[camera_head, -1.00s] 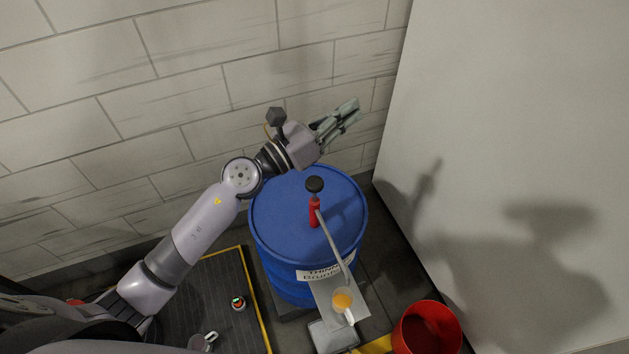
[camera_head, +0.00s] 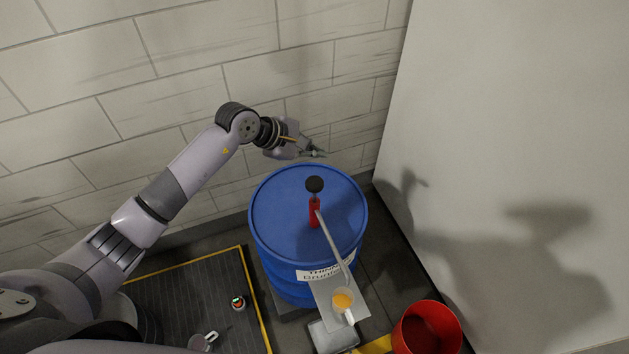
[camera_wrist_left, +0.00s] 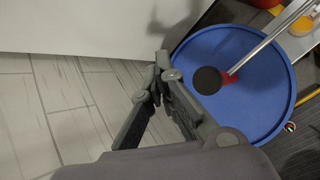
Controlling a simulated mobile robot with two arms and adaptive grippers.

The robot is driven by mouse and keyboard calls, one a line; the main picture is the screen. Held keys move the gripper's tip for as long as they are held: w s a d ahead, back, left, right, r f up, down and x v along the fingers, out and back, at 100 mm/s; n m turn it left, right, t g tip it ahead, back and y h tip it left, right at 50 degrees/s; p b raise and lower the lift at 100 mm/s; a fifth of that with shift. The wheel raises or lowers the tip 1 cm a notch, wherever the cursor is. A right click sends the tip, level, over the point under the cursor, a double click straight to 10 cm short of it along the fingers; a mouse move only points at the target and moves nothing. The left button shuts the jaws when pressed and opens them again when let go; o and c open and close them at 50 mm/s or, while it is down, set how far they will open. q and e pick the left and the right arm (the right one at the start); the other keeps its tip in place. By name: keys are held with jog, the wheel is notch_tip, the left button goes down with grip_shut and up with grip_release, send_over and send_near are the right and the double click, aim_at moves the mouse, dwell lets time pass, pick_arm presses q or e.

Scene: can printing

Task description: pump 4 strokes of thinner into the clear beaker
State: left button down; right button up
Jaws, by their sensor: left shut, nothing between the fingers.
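A red hand pump (camera_head: 315,212) with a black knob (camera_head: 315,185) stands upright on the blue drum (camera_head: 275,225). Its metal spout slants down toward the front right. A beaker (camera_head: 343,300) with orange liquid stands on a small metal shelf (camera_head: 325,290) under the spout end. My left gripper (camera_head: 318,153) is shut and empty, above and behind the knob, apart from it. In the left wrist view the knob (camera_wrist_left: 207,80) is just beyond the fingers (camera_wrist_left: 155,85), over the blue lid. My right gripper is not in view.
A red bucket (camera_head: 428,328) stands on the floor at front right. A tall pale panel (camera_head: 520,120) closes off the right side, and a block wall (camera_head: 120,100) the back. A dark mat with a yellow edge (camera_head: 252,285) holds a jug (camera_head: 202,341) and a small round item (camera_head: 238,303).

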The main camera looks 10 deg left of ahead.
pick_arm(q)
jog(key=b, duration=0.5)
send_over(310, 187)
jog(key=w+d, duration=0.1)
notch_tip(310, 187, down, 8)
jog(key=shift+w, duration=0.1)
jog(key=shift+f, duration=0.4)
jog(key=shift+d+b, duration=0.1)
jog(key=shift+b, duration=0.2)
dwell(0.5)
jog(key=shift+f+b, duration=0.4)
jog(key=shift+b, duration=0.15)
jog(key=shift+f+b, duration=2.45)
jog(key=shift+f, duration=0.25)
dwell(1.9)
jog(key=shift+r, duration=0.1)
